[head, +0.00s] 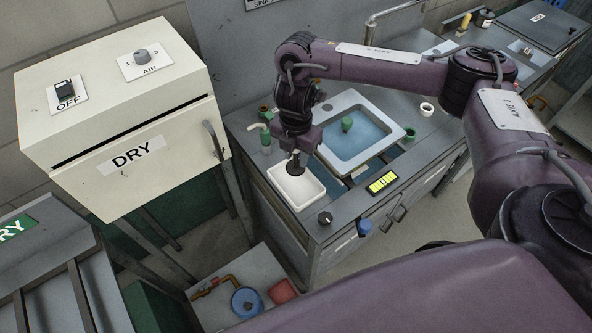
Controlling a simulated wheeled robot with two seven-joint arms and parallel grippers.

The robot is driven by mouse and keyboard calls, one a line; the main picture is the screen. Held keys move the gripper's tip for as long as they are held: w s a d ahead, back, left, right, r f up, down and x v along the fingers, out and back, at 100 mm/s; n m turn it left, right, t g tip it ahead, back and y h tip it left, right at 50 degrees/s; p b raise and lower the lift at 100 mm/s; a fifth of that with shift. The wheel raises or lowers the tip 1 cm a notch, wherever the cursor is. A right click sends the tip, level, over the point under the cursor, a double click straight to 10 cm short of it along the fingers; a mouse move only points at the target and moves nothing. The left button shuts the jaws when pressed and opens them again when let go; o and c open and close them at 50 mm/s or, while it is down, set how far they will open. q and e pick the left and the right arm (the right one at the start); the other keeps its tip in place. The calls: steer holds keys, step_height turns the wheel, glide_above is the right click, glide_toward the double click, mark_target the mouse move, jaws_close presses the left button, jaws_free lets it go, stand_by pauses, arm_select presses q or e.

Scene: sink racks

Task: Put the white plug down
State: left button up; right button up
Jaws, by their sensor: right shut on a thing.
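My right gripper (297,153) reaches down over the left end of the sink counter. It is shut on a small plug (294,168), of which I see a dark round lower part and a small pale bit between the fingers. The plug is above the back part of a white tray (312,190); I cannot tell whether it touches the tray. The tray looks empty otherwise. My left gripper is not in view.
Right of the tray is a sink basin (338,157) with blue water and a green piece (347,123). A white ring (427,108) and green ring (410,134) lie beyond. A yellow display (382,182) sits in front. A DRY cabinet (125,130) stands left.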

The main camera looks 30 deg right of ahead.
mark_target(296, 166)
step_height(296, 166, down, 6)
steer(key=shift+f+b, duration=0.1)
steer(key=shift+b, duration=0.7)
steer(key=shift+f, duration=0.1)
steer(key=shift+f, duration=0.1)
steer(key=o, duration=1)
steer(key=shift+c, duration=0.2)
